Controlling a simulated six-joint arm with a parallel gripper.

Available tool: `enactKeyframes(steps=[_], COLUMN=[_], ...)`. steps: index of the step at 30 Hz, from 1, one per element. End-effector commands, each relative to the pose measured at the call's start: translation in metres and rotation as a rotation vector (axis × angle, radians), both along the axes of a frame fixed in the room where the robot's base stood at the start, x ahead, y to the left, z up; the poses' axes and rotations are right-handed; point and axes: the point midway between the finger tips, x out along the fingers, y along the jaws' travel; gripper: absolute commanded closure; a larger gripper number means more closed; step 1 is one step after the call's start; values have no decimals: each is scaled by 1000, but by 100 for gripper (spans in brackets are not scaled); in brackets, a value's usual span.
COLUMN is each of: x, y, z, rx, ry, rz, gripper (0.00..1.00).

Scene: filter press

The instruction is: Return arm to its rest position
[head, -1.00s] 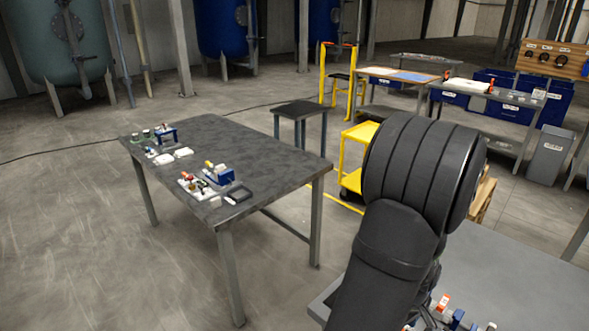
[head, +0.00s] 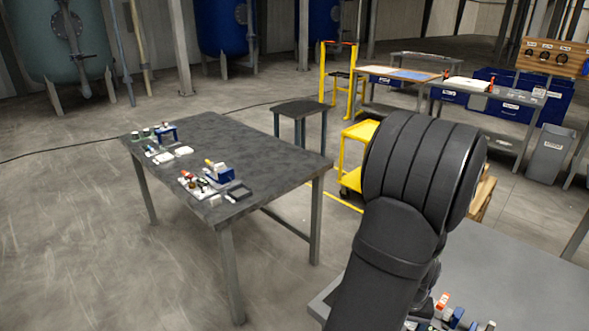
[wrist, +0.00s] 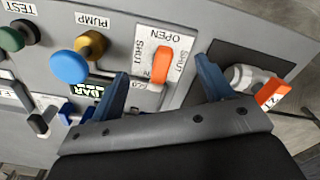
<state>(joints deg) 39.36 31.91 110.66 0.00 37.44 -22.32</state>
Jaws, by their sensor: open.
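My gripper (wrist: 160,85) is open and empty in the wrist view, its two blue fingers spread apart. Beyond the fingers is a grey control panel (wrist: 120,30). An orange lever (wrist: 162,66) on a white plate marked OPEN and SHUT shows between the fingertips, and I see no contact with it. In the head view my dark arm fills the right of the middle, and my gripper is hidden there.
In the wrist view, a blue knob (wrist: 69,67), a brass knob (wrist: 90,44) and a green knob (wrist: 11,39) sit left of the lever. A second orange handle (wrist: 272,93) is at the right. The head view shows a dark table (head: 240,150) with small parts and a yellow cart (head: 360,132).

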Motion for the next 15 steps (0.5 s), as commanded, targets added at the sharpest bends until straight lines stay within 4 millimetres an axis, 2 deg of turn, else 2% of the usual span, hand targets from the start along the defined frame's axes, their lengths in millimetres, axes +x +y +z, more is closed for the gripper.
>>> enactKeyframes(steps=[9,15], x=[0,0], y=[0,0], z=[0,0], rx=[0,0], ry=[0,0], rz=[-240,-330], gripper=[27,27])
